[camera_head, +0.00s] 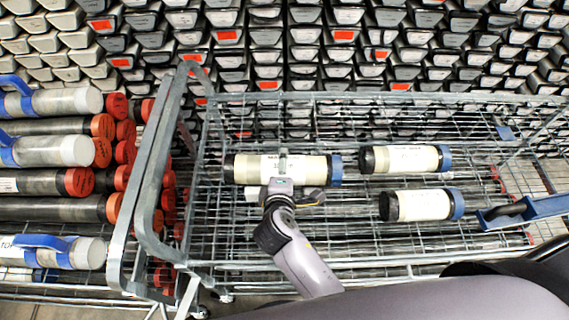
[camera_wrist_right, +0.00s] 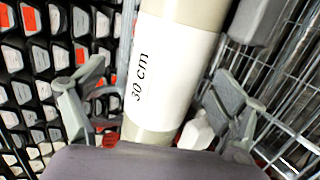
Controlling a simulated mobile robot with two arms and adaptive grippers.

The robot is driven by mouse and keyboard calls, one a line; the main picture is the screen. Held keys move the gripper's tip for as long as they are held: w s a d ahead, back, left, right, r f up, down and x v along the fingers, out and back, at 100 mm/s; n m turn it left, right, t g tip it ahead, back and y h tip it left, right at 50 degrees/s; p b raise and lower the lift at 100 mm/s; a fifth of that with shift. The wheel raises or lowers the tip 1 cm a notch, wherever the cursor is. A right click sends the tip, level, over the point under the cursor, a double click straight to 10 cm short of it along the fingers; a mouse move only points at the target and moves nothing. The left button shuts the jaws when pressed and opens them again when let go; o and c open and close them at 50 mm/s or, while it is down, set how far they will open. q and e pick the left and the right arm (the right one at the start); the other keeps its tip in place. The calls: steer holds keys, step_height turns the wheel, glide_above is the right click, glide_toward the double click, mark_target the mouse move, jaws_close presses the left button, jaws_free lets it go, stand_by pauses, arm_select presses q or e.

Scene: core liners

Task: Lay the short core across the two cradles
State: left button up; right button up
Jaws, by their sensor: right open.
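Three cores lie on the wire-mesh trolley. The left core (camera_head: 250,168) is the longest, with a black end at left and a blue end at right. The upper right core (camera_head: 405,159) and lower right core (camera_head: 422,205) are shorter, also with black and blue ends. My right gripper (camera_head: 283,180) is at the middle of the left core. In the right wrist view, its open fingers (camera_wrist_right: 155,100) stand either side of a core with a white label reading "30 cm" (camera_wrist_right: 165,75). I cannot make out the two cradles. My left gripper is not in view.
Stacked core boxes (camera_head: 300,60) fill the back. At left, grey tubes (camera_head: 50,127) with orange ends and blue-strapped tubes lie piled beside the trolley's upright frame (camera_head: 150,180). A blue bar with a black grip (camera_head: 525,211) is at the right. Bare mesh lies in front of the cores.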

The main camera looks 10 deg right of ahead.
steer(key=p+v, duration=0.3)
steer(key=v, duration=0.6)
steer(key=shift+p, duration=0.35)
steer(key=shift+d, duration=0.1)
